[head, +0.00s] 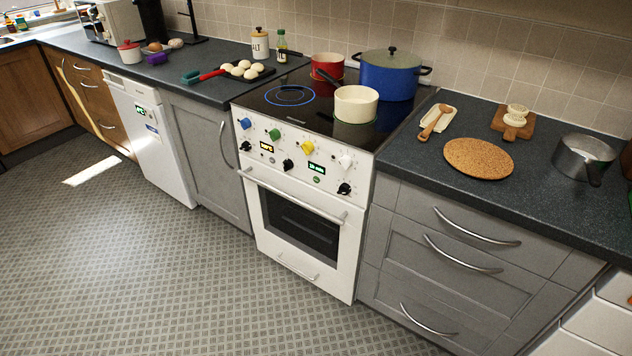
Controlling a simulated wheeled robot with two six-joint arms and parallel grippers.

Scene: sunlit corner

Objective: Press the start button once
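The white stove (300,200) stands in the middle of the head view. Its front panel carries several coloured and black knobs, an amber display (267,147) and a green-lit display (317,169). A small round green button (318,179) sits just below the green-lit display. Further left, a white dishwasher (165,155) has a small green-lit display (141,110) and a blue-and-white label (153,130). No start lettering is legible, so I cannot tell which control is the start button. Neither of my grippers is in view.
A cream pan (356,105), a red pot (327,67) and a blue lidded pot (388,78) stand on the hob. A cork mat (478,159) and a grey saucepan (582,158) are on the right counter (545,195). The tiled floor (150,270) in front is clear.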

